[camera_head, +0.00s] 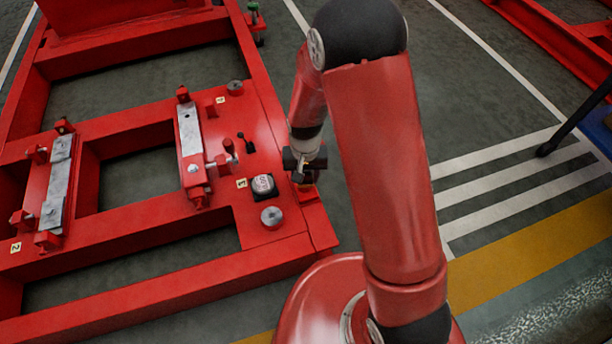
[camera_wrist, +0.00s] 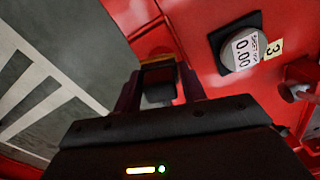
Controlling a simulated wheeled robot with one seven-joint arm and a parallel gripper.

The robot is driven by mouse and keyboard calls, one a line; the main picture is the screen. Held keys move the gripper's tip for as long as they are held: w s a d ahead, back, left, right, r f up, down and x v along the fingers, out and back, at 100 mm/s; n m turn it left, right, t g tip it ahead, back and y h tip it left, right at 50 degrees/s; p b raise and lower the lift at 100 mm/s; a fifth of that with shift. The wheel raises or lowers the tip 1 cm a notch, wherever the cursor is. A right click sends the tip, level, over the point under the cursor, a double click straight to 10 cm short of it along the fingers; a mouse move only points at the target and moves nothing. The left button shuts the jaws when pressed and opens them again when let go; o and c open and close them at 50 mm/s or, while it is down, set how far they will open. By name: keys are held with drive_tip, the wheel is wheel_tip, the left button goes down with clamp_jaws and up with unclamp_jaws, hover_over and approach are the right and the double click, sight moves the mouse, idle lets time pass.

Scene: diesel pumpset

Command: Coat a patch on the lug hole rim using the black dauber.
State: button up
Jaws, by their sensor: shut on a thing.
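My gripper (camera_head: 304,172) is above the frame's right edge, close over a small red block with an orange-yellow edge (camera_head: 307,194), perhaps the lug. In the wrist view my gripper (camera_wrist: 159,88) is shut on a dark block-shaped thing (camera_wrist: 158,92), which I take to be the black dauber. A yellow-orange edge (camera_wrist: 157,60) shows just beyond it. The dauber's tip, the lug hole and its rim are hidden, so I cannot tell whether they touch.
A round gauge reading 0.00 on a black pad (camera_head: 264,185) sits left of my gripper, also in the wrist view (camera_wrist: 243,50). Near it are a grey round knob (camera_head: 271,216) and a small black lever-like thing (camera_head: 246,143). Open floor (camera_head: 470,110) lies to the right.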

drive_tip(key=shift+w+a+f, duration=0.1)
drive_tip(key=shift+w+a, duration=0.05)
drive_tip(key=shift+w, duration=0.3)
drive_tip(key=shift+w+a+f, duration=0.1)
drive_tip(key=shift+w, duration=0.35)
drive_tip(key=shift+s+d+r, duration=0.1)
drive_tip(key=shift+s+d, duration=0.15)
drive_tip(key=shift+s, duration=0.55)
drive_tip(key=shift+s+d, duration=0.2)
drive_tip(key=shift+s, duration=0.55)
drive_tip(key=shift+w, duration=0.1)
drive_tip(key=shift+w+a, duration=0.3)
drive_tip(key=shift+w, duration=0.45)
drive_tip(key=shift+w+a, duration=0.25)
drive_tip(key=shift+w, duration=0.5)
drive_tip(key=shift+a, duration=0.1)
drive_tip(key=shift+s, duration=0.15)
